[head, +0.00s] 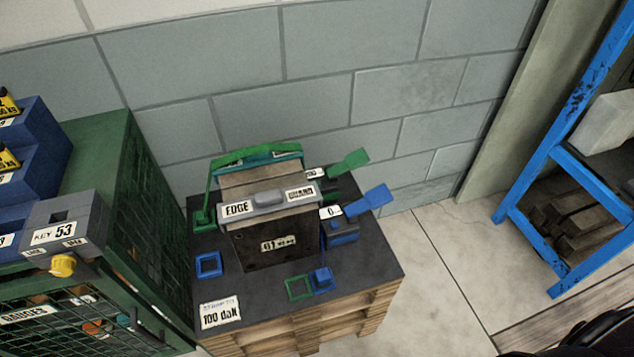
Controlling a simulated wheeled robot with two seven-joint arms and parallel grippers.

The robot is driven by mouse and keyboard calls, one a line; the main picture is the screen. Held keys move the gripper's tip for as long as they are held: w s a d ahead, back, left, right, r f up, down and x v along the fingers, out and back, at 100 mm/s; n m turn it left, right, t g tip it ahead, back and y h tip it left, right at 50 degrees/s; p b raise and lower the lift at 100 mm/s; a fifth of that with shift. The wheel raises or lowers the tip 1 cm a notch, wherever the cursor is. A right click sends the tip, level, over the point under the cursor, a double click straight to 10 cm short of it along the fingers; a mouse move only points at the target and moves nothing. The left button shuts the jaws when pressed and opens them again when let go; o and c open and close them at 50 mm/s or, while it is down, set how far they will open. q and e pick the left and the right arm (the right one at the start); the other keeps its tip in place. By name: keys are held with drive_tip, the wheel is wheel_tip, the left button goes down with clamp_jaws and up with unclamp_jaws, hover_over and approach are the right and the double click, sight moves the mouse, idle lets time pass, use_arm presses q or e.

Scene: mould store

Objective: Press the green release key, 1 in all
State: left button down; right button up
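A green flat paddle (350,161) sticks up and right from the back right of a mould block (270,240) on a dark-topped pallet stand (225,285). A blue paddle (377,196) sticks out in front of it, from a blue base (342,232). I cannot tell for sure which green part is the release key. A green strap or bar (255,154) runs over the back of the block, down to a green foot (204,222) at its left.
A green mesh cage (115,190) stands left, with a grey box marked KEY 53 (58,228) on it. Blue (208,265) and green (299,288) square frames lie on the stand. A blue rack (560,160) stands right; floor (440,270) between is clear.

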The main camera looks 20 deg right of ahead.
clamp_jaws()
idle(1.4)
